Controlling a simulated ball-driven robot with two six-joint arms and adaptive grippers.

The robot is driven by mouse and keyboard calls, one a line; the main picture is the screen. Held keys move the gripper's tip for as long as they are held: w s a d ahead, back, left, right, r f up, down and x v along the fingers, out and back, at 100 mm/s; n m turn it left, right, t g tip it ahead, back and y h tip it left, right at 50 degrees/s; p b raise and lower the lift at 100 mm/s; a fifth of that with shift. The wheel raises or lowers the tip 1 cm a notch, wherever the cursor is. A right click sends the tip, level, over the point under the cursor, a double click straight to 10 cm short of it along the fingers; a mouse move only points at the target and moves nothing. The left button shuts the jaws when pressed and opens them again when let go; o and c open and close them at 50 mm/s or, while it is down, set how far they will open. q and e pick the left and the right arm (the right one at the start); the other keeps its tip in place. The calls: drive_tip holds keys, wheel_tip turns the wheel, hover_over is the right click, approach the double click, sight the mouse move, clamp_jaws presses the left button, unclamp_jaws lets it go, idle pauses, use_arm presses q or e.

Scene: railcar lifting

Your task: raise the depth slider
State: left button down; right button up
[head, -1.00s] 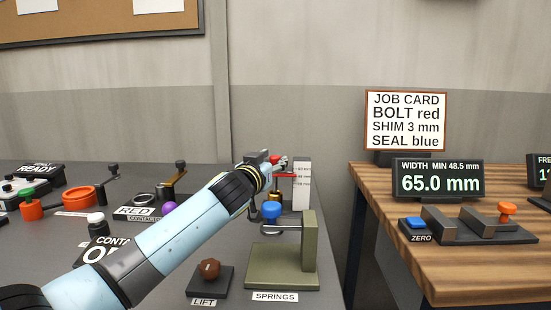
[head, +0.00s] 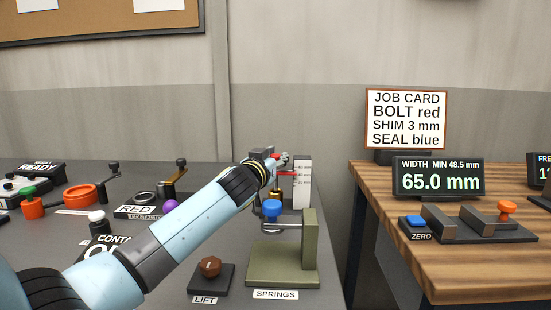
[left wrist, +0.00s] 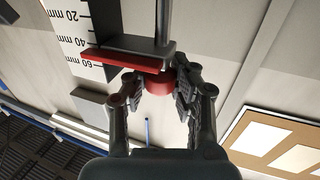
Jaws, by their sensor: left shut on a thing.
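The depth slider has a red knob (left wrist: 158,82), a red pointer bar (left wrist: 115,60) and a dark carriage on a vertical rod. My left gripper (left wrist: 160,92) is shut on the red knob, one finger on each side of it. The white millimetre scale (left wrist: 74,30) stands beside the pointer, which lies near the 60 mm mark in the left wrist view. In the head view the scale (head: 302,184) and red pointer (head: 287,174) show just right of my left gripper (head: 277,162). My own wrist hides part of the slider there. My right gripper is out of view.
A green springs stand (head: 310,250) with a blue knob (head: 271,209) is close below my left gripper. A brown lift knob (head: 209,267) is in front. Orange, purple and white parts lie left. A wooden bench (head: 400,240) with a width gauge stands right.

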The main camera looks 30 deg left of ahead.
use_arm(q)
wheel_tip(320, 180, up, 2)
drive_tip(key=shift+w+r+p, duration=0.1)
drive_tip(key=shift+r+p, duration=0.1)
drive_tip(key=shift+p, duration=0.6)
drive_tip(key=shift+f, duration=0.1)
drive_tip(key=c, duration=1.6)
unclamp_jaws()
drive_tip(key=shift+o, duration=1.4)
drive_tip(key=shift+s+d, duration=0.1)
drive_tip(key=shift+s, duration=0.4)
drive_tip(key=v, duration=1.1)
